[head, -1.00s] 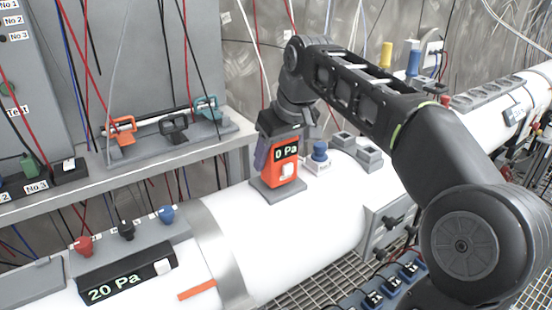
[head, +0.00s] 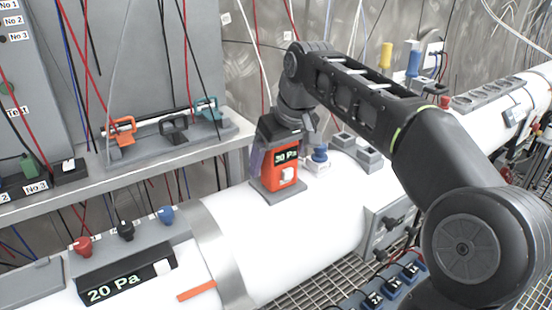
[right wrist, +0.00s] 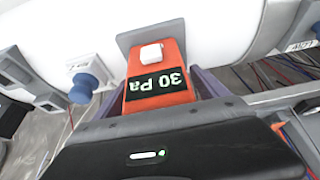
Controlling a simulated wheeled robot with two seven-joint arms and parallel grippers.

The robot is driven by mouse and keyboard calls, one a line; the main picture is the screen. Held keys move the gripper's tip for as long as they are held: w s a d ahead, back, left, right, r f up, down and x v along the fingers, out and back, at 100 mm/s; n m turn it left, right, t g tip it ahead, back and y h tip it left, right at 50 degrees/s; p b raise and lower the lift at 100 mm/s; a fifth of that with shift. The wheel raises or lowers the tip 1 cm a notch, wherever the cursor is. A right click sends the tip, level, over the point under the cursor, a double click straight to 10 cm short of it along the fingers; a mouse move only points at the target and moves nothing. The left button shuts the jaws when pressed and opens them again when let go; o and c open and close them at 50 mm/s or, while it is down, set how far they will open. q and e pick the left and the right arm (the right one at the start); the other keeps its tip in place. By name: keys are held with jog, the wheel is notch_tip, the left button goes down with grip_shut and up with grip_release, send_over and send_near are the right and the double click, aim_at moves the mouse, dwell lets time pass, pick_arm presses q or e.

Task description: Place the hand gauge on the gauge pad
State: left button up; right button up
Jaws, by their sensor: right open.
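The orange hand gauge (head: 282,172) stands upright on the grey gauge pad (head: 291,196) on top of the white pipe. Its dark display reads 30 Pa. The gauge also shows in the right wrist view (right wrist: 158,88), with a white button and the pad (right wrist: 127,40) beneath it. My right gripper (head: 279,150) is open and comes down over the gauge's top, with a purple finger on either side of it. The gauge's upper end is hidden by the gripper. My left gripper is in neither view.
A blue knob (head: 320,152) on a white base stands close to the right of the pad. Grey blocks (head: 369,158) lie further right. A 20 Pa display (head: 125,280) sits on the pipe at front left. A grey shelf (head: 190,157) runs behind.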

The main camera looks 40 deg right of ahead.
aim_at(289, 170)
jog(key=shift+s+r, duration=0.1)
jog(key=shift+r, duration=0.4)
jog(key=p+v, duration=0.1)
jog(key=v, duration=0.3)
jog(key=shift+r, duration=0.4)
jog(key=p+v, duration=0.5)
jog(key=v, duration=0.1)
jog(key=shift+s+r, duration=0.2)
jog(key=shift+s, duration=0.05)
